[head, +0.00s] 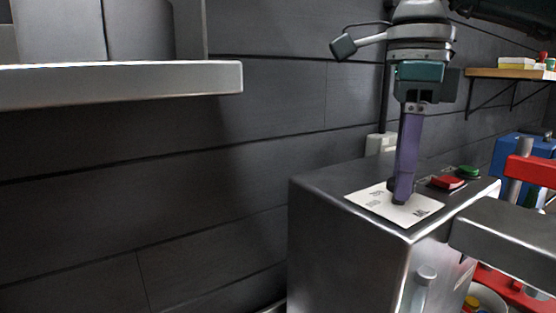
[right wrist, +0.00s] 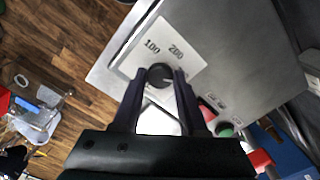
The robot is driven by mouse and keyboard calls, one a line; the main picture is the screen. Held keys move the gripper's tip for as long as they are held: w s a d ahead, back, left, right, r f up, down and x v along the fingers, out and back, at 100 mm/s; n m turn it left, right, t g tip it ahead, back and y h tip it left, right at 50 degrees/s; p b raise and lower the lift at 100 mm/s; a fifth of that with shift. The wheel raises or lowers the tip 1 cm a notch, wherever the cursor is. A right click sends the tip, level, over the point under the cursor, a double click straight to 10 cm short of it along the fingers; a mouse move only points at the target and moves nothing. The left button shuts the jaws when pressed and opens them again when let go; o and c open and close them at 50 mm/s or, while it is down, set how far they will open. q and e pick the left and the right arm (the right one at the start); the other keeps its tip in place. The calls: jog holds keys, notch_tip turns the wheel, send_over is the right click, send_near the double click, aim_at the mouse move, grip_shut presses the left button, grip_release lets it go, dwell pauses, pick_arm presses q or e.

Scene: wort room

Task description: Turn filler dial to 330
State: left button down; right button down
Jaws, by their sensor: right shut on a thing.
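The filler dial (right wrist: 158,76) is a small black round knob on a white label plate (head: 372,207) on top of a steel cabinet. In the right wrist view the plate shows the printed numbers 100 and 200; other markings are hidden or too small to read. My right gripper (head: 402,194) points straight down onto the plate, its purple fingers closed on the dial. In the right wrist view its fingertips (right wrist: 161,74) sit on both sides of the knob. The dial's exact setting cannot be read. My left gripper is not in view.
A red button (head: 447,182) and a green button (head: 468,171) sit on the steel cabinet (head: 345,240) right beside the plate. A steel shelf (head: 130,84) juts in at the upper left. Red and blue equipment stands at the right. The space left of the cabinet is free.

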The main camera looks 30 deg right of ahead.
jog(key=shift+r, duration=0.1)
jog(key=shift+c, duration=2.2)
grip_release()
notch_tip(320, 180, up, 2)
jog(key=shift+w+r+b, duration=0.1)
jog(key=shift+r+b, duration=0.05)
jog(key=shift+b, duration=0.3)
notch_tip(320, 180, up, 8)
jog(key=p, duration=0.2)
jog(key=shift+f, duration=0.2)
